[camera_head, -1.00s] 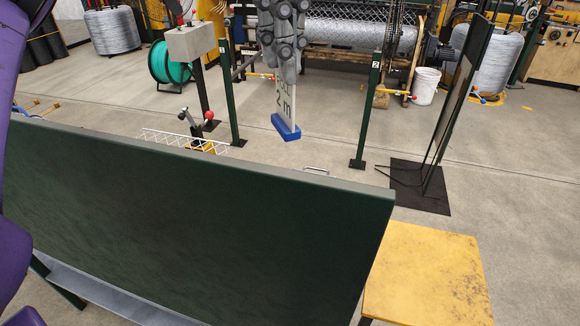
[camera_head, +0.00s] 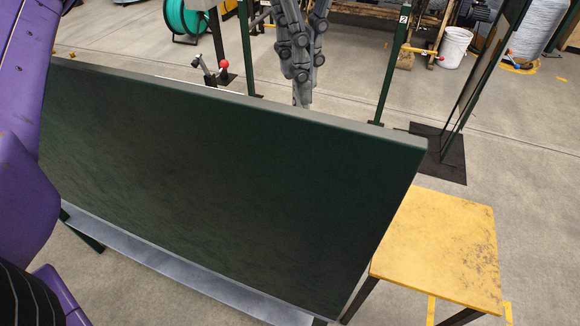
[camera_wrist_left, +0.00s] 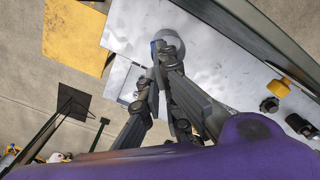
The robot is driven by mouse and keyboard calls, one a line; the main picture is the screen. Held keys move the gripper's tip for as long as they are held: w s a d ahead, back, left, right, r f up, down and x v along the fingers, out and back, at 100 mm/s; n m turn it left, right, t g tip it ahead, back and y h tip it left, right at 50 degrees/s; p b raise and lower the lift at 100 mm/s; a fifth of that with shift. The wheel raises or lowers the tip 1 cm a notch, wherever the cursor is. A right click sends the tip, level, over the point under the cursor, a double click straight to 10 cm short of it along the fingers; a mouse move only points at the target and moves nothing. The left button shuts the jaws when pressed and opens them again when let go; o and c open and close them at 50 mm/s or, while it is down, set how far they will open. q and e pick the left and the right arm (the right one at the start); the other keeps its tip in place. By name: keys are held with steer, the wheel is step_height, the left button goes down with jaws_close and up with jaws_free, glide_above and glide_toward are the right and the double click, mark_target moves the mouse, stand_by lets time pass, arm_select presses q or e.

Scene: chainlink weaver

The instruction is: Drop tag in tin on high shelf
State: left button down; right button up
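My left gripper (camera_head: 302,100) points down just behind the top edge of the dark green panel, which hides whatever is below the fingertips. A round grey tin (camera_wrist_left: 171,43) sits on a pale metal shelf (camera_wrist_left: 215,70), just beyond the fingertips. My right gripper is not in view.
The dark green panel (camera_head: 230,190) fills the front of the head view, with a grey ledge (camera_head: 180,278) along its bottom. A yellow table (camera_head: 440,245) stands at its right.

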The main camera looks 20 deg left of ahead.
arm_select(q)
steer(key=c, duration=1.9)
jaws_free()
steer(key=shift+o, duration=0.2)
steer(key=shift+r, duration=0.15)
step_height(320, 180, up, 12)
